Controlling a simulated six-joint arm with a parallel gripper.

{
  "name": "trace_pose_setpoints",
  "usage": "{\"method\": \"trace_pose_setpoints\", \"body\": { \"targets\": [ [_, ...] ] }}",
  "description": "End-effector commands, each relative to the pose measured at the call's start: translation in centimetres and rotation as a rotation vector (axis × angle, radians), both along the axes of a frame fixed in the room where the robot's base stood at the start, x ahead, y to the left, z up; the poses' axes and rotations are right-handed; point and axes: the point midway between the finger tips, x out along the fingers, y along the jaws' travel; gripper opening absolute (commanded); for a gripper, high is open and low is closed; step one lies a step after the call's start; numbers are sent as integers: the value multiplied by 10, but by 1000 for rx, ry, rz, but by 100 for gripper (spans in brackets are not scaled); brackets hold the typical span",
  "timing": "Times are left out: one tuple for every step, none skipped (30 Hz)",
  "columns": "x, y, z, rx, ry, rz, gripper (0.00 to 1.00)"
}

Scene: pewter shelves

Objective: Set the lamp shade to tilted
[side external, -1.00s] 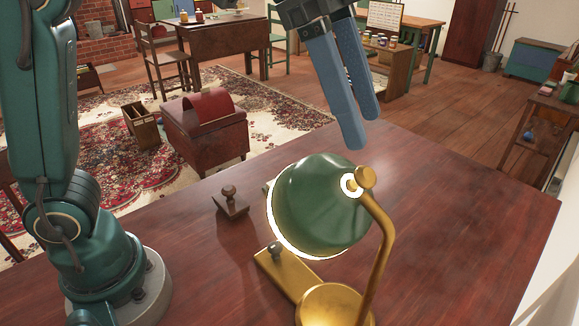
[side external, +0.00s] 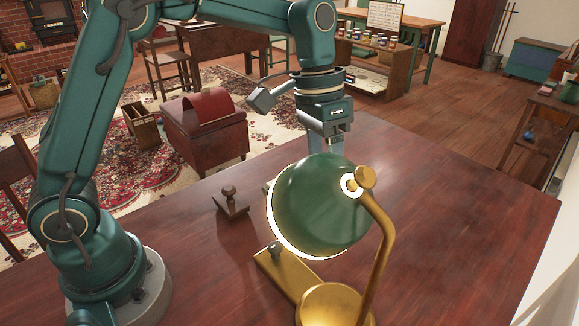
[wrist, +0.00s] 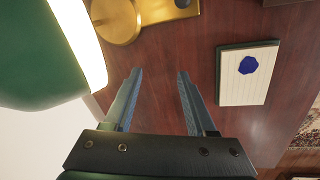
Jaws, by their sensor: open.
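The desk lamp has a green shade (side external: 318,205) with a bright lit rim, hung from a curved brass arm (side external: 383,245) over a brass base (side external: 335,304). In the side view the shade's opening faces down and to the left. In the wrist view the shade (wrist: 35,55) fills the upper left and the base (wrist: 118,22) shows at the top. My gripper (side external: 326,146) points down behind the shade, which hides its fingertips. In the wrist view my gripper (wrist: 160,75) is open and empty, with its fingers beside the shade's lit rim; I see no clear contact.
A notepad with a blue blot (wrist: 248,75) lies on the desk right of my fingers in the wrist view. A wooden stamp (side external: 230,203) stands left of the lamp in the side view. The desk (side external: 470,215) is clear to the lamp's right.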

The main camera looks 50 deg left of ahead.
Motion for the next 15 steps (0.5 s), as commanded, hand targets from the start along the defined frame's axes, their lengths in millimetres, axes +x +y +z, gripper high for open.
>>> {"method": "trace_pose_setpoints", "body": {
  "targets": [
    [-4, 3, -10, 11, 42, 37, 56],
    [-7, 4, -15, 18, 64, 62, 56],
    [-10, 6, -21, 28, 93, 94, 56],
    [-13, 8, -26, 35, 115, 118, 56],
    [-16, 9, -30, 44, 137, 142, 56],
    [-20, 11, -37, 54, 167, 173, 56],
    [-23, 12, -41, 64, 189, 198, 56],
    [-26, 14, -46, 73, 211, 223, 56],
    [-30, 16, -52, 87, 240, 254, 56],
    [-33, 17, -56, 98, 261, 280, 56],
    [-36, 19, -60, 108, 280, 302, 56],
    [-41, 21, -66, 122, 307, 332, 56],
    [-44, 22, -69, 132, 325, 353, 56],
    [-46, 23, -72, 141, 341, 373, 56],
    [-50, 25, -76, 154, 363, 398, 56]
  ]
}}
